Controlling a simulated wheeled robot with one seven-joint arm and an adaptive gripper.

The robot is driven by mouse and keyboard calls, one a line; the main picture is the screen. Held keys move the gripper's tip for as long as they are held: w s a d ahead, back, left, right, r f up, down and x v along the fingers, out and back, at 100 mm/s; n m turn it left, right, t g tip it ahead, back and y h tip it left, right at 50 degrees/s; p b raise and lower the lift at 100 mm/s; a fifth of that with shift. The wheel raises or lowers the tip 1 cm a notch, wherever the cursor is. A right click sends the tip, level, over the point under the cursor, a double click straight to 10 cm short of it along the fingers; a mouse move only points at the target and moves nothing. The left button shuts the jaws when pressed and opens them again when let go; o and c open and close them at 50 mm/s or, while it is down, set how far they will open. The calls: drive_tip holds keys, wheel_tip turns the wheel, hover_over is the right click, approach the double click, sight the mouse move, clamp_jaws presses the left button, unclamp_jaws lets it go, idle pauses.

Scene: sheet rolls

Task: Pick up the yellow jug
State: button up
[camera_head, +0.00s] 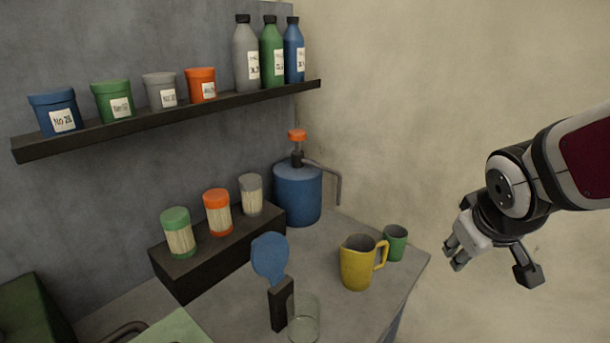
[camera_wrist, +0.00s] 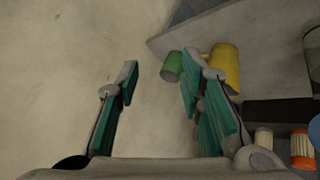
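The yellow jug (camera_head: 357,265) stands upright on the grey counter (camera_head: 345,312) in the head view, its handle towards the right. In the wrist view the jug (camera_wrist: 226,66) is at the upper right, partly behind the right finger. My gripper (camera_head: 455,257) is in the air to the right of the counter, apart from the jug. In the wrist view my gripper (camera_wrist: 158,85) has its two fingers spread wide with nothing between them.
A green cup (camera_head: 396,243) stands close behind the jug's handle. A clear glass (camera_head: 304,318) and a blue paddle-shaped object (camera_head: 270,258) on a dark block are left of the jug. A blue pump canister (camera_head: 298,193) stands behind. Right of the counter is free.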

drive_tip(key=w+d+f+n+t+y+b, duration=0.1)
drive_tip(key=w+d+f+n, duration=0.3)
drive_tip(key=w+f, duration=0.55)
drive_tip(key=m+t+y+b, duration=0.1)
drive_tip(key=t+y+b, duration=0.2)
drive_tip(key=t+y, duration=0.65)
approach(383, 263)
wheel_tip(383, 263, up, 4)
drive_tip(key=s+d, duration=0.1)
drive_tip(key=s, duration=0.2)
drive_tip(key=x, duration=0.9)
drive_tip(key=shift+w+d+f, duration=0.15)
drive_tip(key=shift+w+f, duration=0.1)
drive_tip(key=shift+w, duration=0.1)
drive_tip(key=x, duration=0.4)
drive_tip(key=shift+w+d, duration=0.1)
drive_tip(key=shift+d, duration=0.05)
clamp_jaws()
